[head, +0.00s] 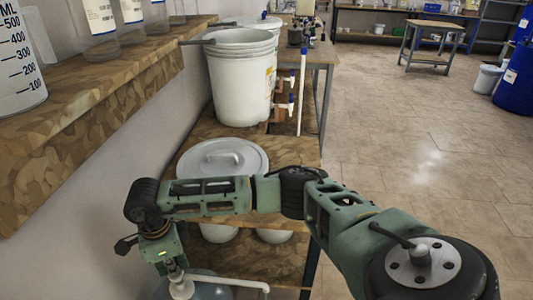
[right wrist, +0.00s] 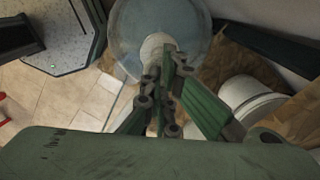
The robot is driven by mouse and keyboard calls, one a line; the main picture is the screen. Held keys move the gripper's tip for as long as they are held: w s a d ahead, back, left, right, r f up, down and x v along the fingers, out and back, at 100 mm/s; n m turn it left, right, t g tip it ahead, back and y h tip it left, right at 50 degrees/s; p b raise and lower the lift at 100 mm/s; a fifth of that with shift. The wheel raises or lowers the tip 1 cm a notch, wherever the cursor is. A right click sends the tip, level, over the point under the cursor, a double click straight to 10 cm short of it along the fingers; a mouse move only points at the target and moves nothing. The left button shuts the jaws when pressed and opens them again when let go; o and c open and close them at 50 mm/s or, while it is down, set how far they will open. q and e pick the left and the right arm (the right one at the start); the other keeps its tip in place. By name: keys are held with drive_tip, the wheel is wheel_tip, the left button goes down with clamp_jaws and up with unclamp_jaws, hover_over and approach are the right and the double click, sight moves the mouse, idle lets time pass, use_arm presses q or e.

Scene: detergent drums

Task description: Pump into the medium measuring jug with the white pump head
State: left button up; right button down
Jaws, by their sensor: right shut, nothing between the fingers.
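My right gripper (head: 174,266) is shut with nothing between its fingers, pointing down at the top of the white pump head (head: 182,287). In the right wrist view its fingertips (right wrist: 168,52) overlap the round white pump head (right wrist: 152,45); I cannot tell whether they touch it. The pump's white spout (head: 250,284) runs to the right. Below it is a clear, rounded container (head: 212,292), also in the right wrist view (right wrist: 128,30). A measuring jug with printed marks (head: 18,70) stands on the left shelf; I cannot tell whether it is the medium one. My left gripper is out of view.
A grey lidded drum (head: 222,160) and a white bucket (head: 240,85) stand on the wooden bench beyond my right arm. White taps (head: 288,104) and an upright white pipe (head: 302,80) are beside the bucket. Labelled bottles (head: 102,18) line the wall shelf.

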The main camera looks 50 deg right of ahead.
wheel_tip(320, 180, down, 2)
drive_tip(key=shift+f+b, duration=0.1)
drive_tip(key=shift+b, duration=0.55)
drive_tip(key=shift+r+p, duration=0.7)
drive_tip(key=shift+r, duration=0.3)
drive_tip(key=shift+r+p, duration=1.25)
drive_tip(key=shift+r, duration=1.1)
drive_tip(key=shift+f, duration=0.1)
